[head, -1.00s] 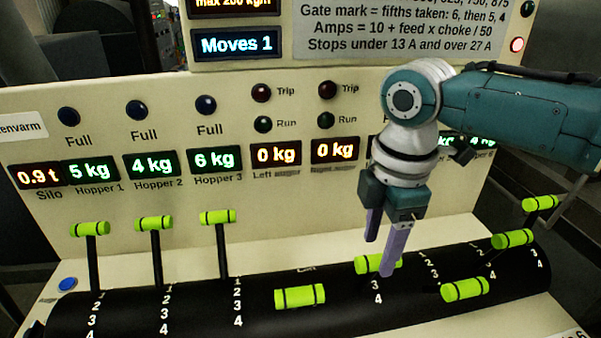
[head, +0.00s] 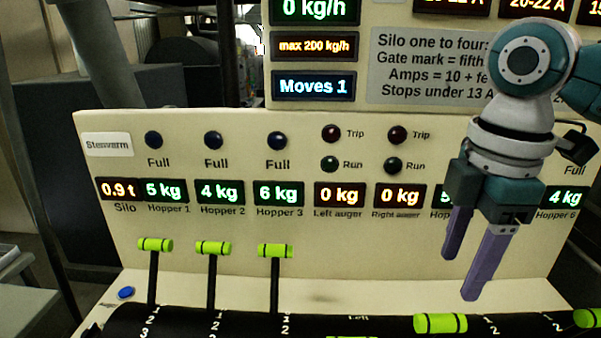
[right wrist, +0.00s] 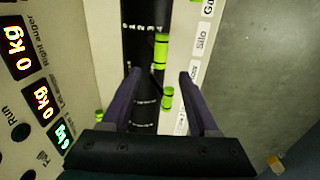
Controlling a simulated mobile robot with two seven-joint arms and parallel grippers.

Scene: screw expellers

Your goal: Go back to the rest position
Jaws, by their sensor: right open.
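My right gripper (head: 462,275) is open and empty, fingers pointing down in front of the panel's right half. In the right wrist view its fingers (right wrist: 160,75) stand apart, with green lever handles (right wrist: 161,50) beyond them. In the head view a green handle (head: 440,323) lies just below and left of the fingertips, apart from them in the picture. Three upright levers with green handles, the first (head: 155,245), second (head: 213,248) and third (head: 275,251), stand under the Hopper 1, 2 and 3 displays. My left gripper is not in view.
The cream panel (head: 110,240) shows Silo 0.9 t, hoppers 5, 4 and 6 kg, and both augers 0 kg. The display (head: 313,86) reads Moves 1. A blue button (head: 126,292) sits at the left. The black lever drum (head: 250,322) runs along the bottom.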

